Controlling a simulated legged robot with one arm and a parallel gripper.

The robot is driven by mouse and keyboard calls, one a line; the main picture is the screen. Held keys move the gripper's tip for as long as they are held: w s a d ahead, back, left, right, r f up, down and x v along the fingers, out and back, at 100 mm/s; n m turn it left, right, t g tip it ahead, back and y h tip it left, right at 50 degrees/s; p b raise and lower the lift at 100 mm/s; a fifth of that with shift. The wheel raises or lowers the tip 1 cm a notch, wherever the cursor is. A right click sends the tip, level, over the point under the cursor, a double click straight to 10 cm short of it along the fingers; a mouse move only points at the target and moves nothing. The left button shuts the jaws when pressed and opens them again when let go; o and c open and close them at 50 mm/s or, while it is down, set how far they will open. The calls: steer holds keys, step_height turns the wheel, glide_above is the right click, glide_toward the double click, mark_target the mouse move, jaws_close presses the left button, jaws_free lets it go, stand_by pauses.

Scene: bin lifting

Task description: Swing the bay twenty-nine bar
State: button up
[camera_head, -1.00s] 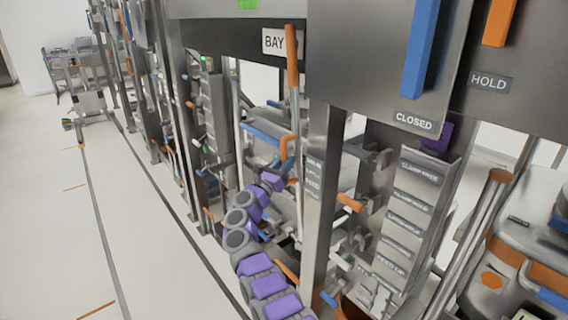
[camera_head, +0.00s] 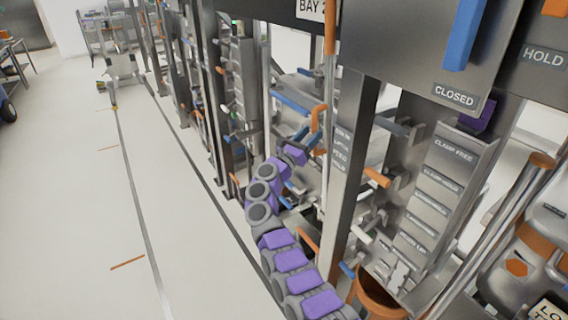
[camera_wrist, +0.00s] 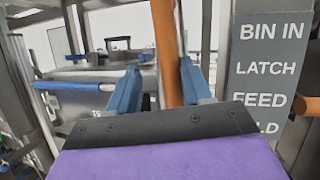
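A sign reading "BAY 2" (camera_head: 310,8), cut off at its edge, hangs at the top of the head view. A long upright bar with an orange upper part (camera_head: 330,55) runs down beside it. A curved orange handle (camera_head: 318,117) sits just left of a labelled post. My gripper (camera_head: 303,143) is small and partly hidden there, close to this handle. In the wrist view my gripper (camera_wrist: 158,85) has its two blue fingers apart. An orange upright bar (camera_wrist: 166,40) stands between or just beyond them; contact is not clear. I cannot tell which orange part it is.
A post labelled "BIN IN, LATCH, FEED" (camera_wrist: 265,65) stands close right of my gripper. A panel marked "CLOSED" (camera_head: 410,50) with a blue handle (camera_head: 465,35) overhangs at right. Orange and blue levers crowd the frame. The floor (camera_head: 90,210) at left is clear.

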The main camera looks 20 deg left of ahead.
steer(key=v, duration=1.5)
steer(key=shift+f, duration=0.25)
stand_by(0.3)
